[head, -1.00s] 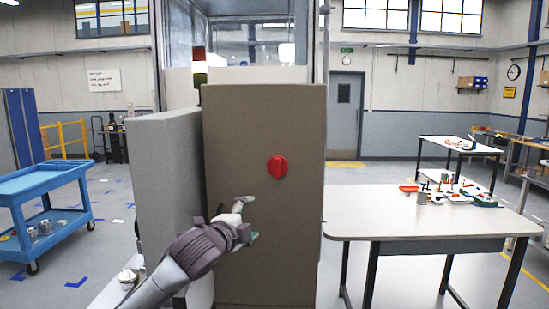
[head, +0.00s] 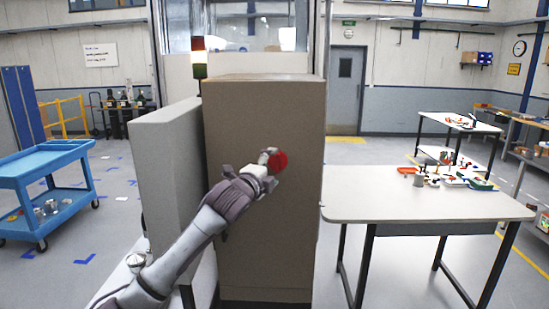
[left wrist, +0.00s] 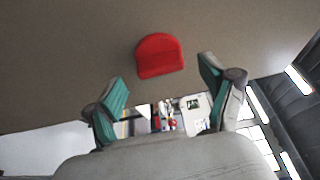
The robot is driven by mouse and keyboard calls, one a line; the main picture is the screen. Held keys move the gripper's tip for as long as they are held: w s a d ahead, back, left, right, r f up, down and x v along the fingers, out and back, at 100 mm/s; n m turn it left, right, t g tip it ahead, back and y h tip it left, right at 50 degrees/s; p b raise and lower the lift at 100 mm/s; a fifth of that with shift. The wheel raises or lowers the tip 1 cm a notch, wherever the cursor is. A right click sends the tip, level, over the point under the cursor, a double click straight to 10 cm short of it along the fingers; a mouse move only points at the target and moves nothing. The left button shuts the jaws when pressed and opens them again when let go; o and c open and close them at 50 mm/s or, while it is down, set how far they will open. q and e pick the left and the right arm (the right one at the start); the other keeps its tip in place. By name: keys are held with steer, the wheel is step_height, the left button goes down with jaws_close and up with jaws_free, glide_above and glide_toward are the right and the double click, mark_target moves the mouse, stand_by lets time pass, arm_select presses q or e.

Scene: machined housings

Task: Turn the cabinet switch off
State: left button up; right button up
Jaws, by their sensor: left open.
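The cabinet (head: 265,240) is a tall brown-grey box in the middle of the head view. Its red rotary switch (head: 279,161) is on the front face, partly covered by my left gripper (head: 268,157). In the left wrist view the red switch (left wrist: 159,56) stands out from the brown panel, ahead of and between the fingers. My left gripper also shows in the left wrist view (left wrist: 164,88), open, with teal pads on either side and nothing between them. The fingers look close to the switch; I see no contact. My right gripper is not in view.
A grey panel (head: 165,175) stands at the cabinet's left side. A white table (head: 400,205) with small parts stands to the right. A blue cart (head: 45,180) is at the far left. A red and green stack light (head: 199,60) is behind the cabinet.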

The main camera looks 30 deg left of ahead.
arm_select(q)
steer(key=shift+w, duration=0.95)
steer(key=c, duration=1.2)
steer(key=shift+o, duration=0.2)
steer(key=shift+f+n+t+b, duration=0.3)
steer(key=shift+n+b, duration=0.4)
steer(key=shift+b, duration=0.1)
steer(key=n+t+y+b, duration=0.1)
steer(key=n+b, duration=0.3)
steer(key=n+y+b, duration=0.1)
steer(key=n+b, duration=0.3)
steer(key=f+n+t+y+b, duration=0.1)
steer(key=n+y+b, duration=0.1)
steer(key=n+b, duration=0.2)
steer(key=shift+w+d+t, duration=0.1)
steer(key=shift+d+t, duration=0.15)
steer(key=shift+t, duration=0.05)
steer(key=n+y+b, duration=0.1)
steer(key=n, duration=0.1)
steer(key=n+y+b, duration=0.1)
steer(key=n, duration=0.2)
steer(key=shift+d+r+y+b, duration=0.1)
steer(key=shift+r+y+b, duration=0.05)
steer(key=shift+y+b, duration=0.2)
steer(key=shift+r+n+g+y+b, duration=0.1)
steer(key=shift+n+g+y+b, duration=0.2)
steer(key=shift+n+y, duration=0.5)
steer(key=shift+n+g+y+b, duration=0.25)
steer(key=shift+n+b, duration=0.15)
steer(key=shift+n, duration=0.8)
